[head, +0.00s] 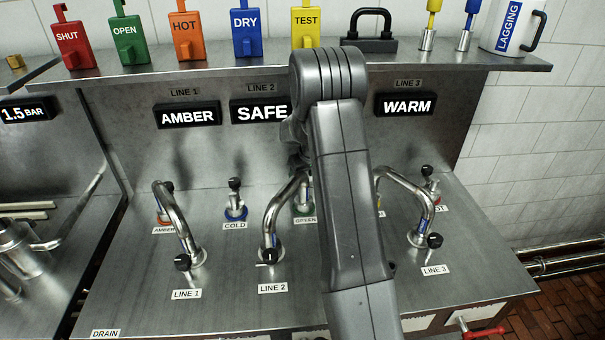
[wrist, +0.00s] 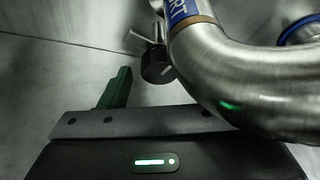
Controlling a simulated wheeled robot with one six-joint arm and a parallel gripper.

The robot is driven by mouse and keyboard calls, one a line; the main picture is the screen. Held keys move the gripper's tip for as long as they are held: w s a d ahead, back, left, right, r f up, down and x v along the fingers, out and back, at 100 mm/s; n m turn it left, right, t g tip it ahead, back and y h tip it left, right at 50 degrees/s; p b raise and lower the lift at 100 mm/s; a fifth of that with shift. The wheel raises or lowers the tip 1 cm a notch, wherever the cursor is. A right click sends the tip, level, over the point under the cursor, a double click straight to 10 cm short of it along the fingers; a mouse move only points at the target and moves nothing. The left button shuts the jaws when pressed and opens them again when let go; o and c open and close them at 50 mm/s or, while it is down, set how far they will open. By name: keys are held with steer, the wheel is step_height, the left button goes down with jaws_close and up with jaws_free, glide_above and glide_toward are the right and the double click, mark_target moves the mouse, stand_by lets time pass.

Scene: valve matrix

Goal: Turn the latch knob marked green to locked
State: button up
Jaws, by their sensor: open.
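The green-marked latch knob (head: 304,208) stands on the steel deck behind the "GREEN" label in the head view. Its upper part is largely hidden by my arm and the LINE 2 spout, so its pointer cannot be read. My gripper (head: 298,150) is mostly hidden behind my arm, above that area. In the wrist view my gripper (wrist: 160,78) is open, with one green finger showing; the other finger is hidden behind a bent steel pipe. A black knob (wrist: 156,66) with a pale mark shows beyond the finger, beside the pipe. I cannot tell contact.
The LINE 2 spout (head: 274,215) arches close to my arm; the LINE 3 spout (head: 413,195) is right. The cold knob (head: 235,203) and LINE 1 spout (head: 175,220) stand left. A shelf (head: 230,72) with coloured tags runs behind. The deck's front left is clear.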

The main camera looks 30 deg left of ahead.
steer(key=shift+c, duration=0.3)
steer(key=c, duration=0.9)
steer(key=shift+f+m+t+h+b, duration=0.1)
steer(key=shift+m+t+h+b, duration=0.35)
steer(key=shift+m+b, duration=0.9)
steer(key=shift+m+t+h+b, duration=0.25)
steer(key=shift+m+b, duration=0.2)
steer(key=shift+m, duration=0.5)
steer(key=o, duration=1)
steer(key=shift+c, duration=0.2)
steer(key=shift+r, duration=0.2)
steer(key=b+v, duration=0.2)
steer(key=v, duration=1.1)
steer(key=shift+s+r, duration=0.1)
steer(key=shift+r, duration=0.3)
